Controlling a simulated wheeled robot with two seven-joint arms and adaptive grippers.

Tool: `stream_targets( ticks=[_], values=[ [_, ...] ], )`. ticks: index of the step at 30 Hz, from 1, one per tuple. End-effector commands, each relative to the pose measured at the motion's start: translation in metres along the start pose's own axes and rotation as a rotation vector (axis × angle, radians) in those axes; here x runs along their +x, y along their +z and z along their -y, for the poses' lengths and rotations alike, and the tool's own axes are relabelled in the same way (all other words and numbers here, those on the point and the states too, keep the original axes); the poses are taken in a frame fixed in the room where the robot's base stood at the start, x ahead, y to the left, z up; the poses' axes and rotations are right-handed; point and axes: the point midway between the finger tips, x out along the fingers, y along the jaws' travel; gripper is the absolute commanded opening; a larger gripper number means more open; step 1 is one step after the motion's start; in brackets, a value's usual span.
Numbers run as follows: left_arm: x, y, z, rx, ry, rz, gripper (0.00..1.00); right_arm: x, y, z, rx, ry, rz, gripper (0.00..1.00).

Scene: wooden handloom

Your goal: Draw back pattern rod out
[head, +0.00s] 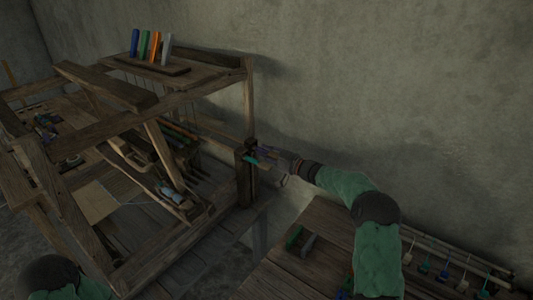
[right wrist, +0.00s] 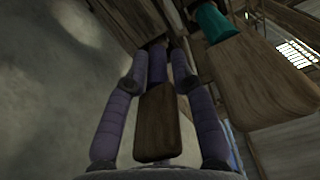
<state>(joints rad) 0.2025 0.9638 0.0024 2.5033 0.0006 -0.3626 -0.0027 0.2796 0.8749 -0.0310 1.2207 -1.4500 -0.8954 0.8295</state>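Two rod handles stick out by the loom's right post. In the right wrist view, one has a wooden grip (right wrist: 157,122) and a purple shaft (right wrist: 157,66); it lies between my right fingers. The other, a teal-collared rod handle (right wrist: 262,82), is to the right, outside the fingers; its teal part also shows in the head view (head: 251,160). My right gripper (right wrist: 159,58) appears shut on the purple shaft, a finger on each side. It reaches the post from the right in the head view (head: 277,157). My left gripper is out of view. The rods' inner ends are hidden.
A wooden bench (head: 318,232) stands at front right, beside a rack of small hanging tools (head: 445,262). The plaster wall (head: 400,80) is close behind my right arm.

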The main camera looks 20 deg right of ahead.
Motion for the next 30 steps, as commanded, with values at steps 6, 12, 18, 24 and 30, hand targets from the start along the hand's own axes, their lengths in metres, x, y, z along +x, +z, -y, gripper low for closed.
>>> stream_targets(
  ticks=[6, 12, 18, 24, 30],
  values=[
    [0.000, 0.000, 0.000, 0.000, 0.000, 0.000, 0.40, -0.001, -0.003, -0.003, -0.002, 0.007, -0.003, 0.00],
    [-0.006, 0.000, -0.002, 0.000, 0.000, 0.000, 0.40, -0.015, -0.005, -0.005, -0.003, 0.011, -0.003, 0.00],
    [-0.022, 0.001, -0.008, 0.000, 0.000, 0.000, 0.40, -0.059, -0.009, -0.007, -0.003, 0.016, -0.003, 0.00],
    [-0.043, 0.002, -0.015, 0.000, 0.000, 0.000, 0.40, -0.123, -0.010, -0.007, -0.004, 0.019, -0.003, 0.00],
    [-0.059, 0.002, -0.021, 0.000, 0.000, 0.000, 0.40, -0.184, -0.010, -0.007, -0.007, 0.020, -0.004, 0.00]
  ],
)
